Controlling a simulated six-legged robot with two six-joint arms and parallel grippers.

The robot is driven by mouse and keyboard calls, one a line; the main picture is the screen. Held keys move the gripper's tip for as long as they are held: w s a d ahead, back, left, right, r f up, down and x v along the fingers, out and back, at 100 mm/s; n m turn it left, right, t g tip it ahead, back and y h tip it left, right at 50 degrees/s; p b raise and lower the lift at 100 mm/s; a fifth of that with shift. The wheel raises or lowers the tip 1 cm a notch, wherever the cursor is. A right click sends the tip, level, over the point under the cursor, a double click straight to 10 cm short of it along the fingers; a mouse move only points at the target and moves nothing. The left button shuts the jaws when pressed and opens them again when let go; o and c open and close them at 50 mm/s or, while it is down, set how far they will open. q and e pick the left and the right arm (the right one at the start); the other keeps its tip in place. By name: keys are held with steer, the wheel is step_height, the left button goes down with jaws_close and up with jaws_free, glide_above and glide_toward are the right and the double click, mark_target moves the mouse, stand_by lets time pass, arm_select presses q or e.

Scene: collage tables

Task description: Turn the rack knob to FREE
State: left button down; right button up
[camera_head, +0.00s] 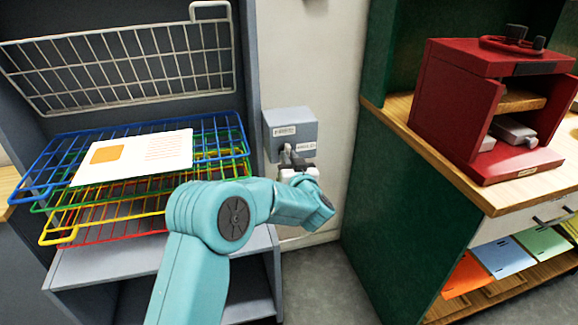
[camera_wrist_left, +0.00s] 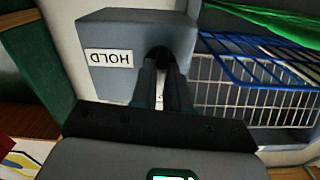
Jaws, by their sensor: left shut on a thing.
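A grey knob box (camera_head: 290,128) is fixed to the side of the grey rack cabinet in the head view. It has two white labels on its front, too small to read there. In the left wrist view the box (camera_wrist_left: 120,25) shows one label, HOLD (camera_wrist_left: 108,57), upside down. The dark rack knob (camera_wrist_left: 161,51) is on the box's face, mostly hidden by my fingers. My left gripper (camera_head: 292,160) is at the box's lower front, shut on the knob; its fingers also show in the wrist view (camera_wrist_left: 163,75). My right gripper is not in view.
Blue, green, yellow and red wire racks (camera_head: 60,170) stick out of the cabinet, with a white card (camera_head: 165,152) on the top one. A white wire rack (camera_head: 130,65) stands upright behind. A green cabinet and red press (camera_head: 455,90) stand right.

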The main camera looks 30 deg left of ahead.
arm_select(q)
steer(key=shift+f+n+b, duration=0.1)
steer(key=shift+n+b, duration=0.35)
steer(key=shift+n, duration=0.25)
steer(key=c, duration=1.1)
jaws_free()
steer(key=v, duration=1.6)
steer(key=shift+s+d, duration=0.1)
steer(key=shift+s, duration=0.1)
